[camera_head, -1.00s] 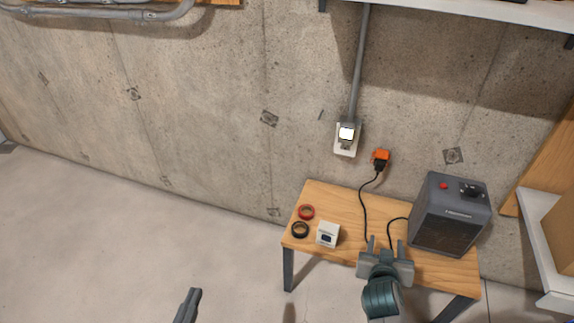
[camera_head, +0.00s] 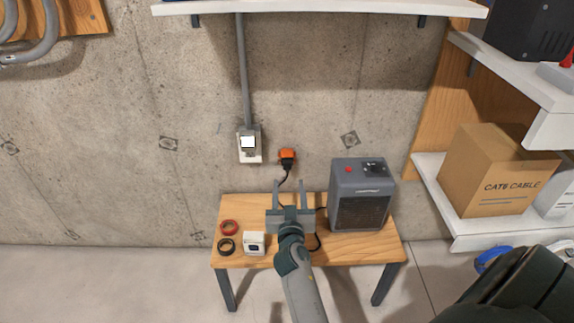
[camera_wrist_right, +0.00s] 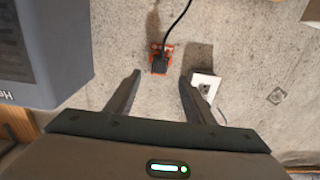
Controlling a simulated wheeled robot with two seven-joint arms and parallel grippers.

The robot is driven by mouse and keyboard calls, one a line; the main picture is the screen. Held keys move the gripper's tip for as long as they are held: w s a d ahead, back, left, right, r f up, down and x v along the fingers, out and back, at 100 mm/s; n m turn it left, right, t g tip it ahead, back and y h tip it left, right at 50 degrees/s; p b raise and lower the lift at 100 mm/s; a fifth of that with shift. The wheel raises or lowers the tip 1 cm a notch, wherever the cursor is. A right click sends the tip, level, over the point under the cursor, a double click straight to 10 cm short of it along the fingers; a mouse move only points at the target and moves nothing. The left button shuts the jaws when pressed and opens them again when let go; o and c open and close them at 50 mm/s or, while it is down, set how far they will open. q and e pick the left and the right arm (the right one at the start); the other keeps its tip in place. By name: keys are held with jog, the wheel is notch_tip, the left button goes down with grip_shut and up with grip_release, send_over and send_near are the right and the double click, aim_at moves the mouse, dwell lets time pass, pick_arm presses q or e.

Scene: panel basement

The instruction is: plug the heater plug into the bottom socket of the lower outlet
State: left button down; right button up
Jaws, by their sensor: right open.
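The black heater plug (camera_head: 287,164) sits at an orange holder (camera_head: 288,154) on the concrete wall, its cord hanging down toward the table. The outlet (camera_head: 249,157), a pale plate at the foot of a grey conduit, is to the left of it, with a bright white square on its upper part. My right gripper (camera_head: 290,187) is open and empty, below and in front of the plug. In the right wrist view the plug (camera_wrist_right: 159,66) shows ahead between the spread fingers, apart from them; the outlet (camera_wrist_right: 206,88) is beyond the right finger. My left gripper is out of view.
The grey heater (camera_head: 361,195) stands on the wooden table (camera_head: 345,250), right of my gripper. A red ring (camera_head: 229,227), a black ring (camera_head: 226,246) and a small white box (camera_head: 254,243) lie on the left. A shelf (camera_head: 330,7) overhangs; shelving with a carton (camera_head: 497,172) stands right.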

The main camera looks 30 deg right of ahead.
aim_at(287, 167)
jog(key=shift+w, duration=0.15)
dwell(0.3)
jog(key=shift+x, duration=2.8)
jog(key=shift+b+x, duration=0.5)
jog(key=shift+x, duration=0.85)
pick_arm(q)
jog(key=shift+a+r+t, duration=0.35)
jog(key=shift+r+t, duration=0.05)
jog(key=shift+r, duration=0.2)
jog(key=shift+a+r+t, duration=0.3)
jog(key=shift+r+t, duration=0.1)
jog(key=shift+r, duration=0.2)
pick_arm(e)
jog(key=shift+w+d, duration=0.15)
jog(key=shift+w, duration=0.05)
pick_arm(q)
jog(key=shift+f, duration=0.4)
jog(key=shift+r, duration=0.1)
pick_arm(e)
grip_shut()
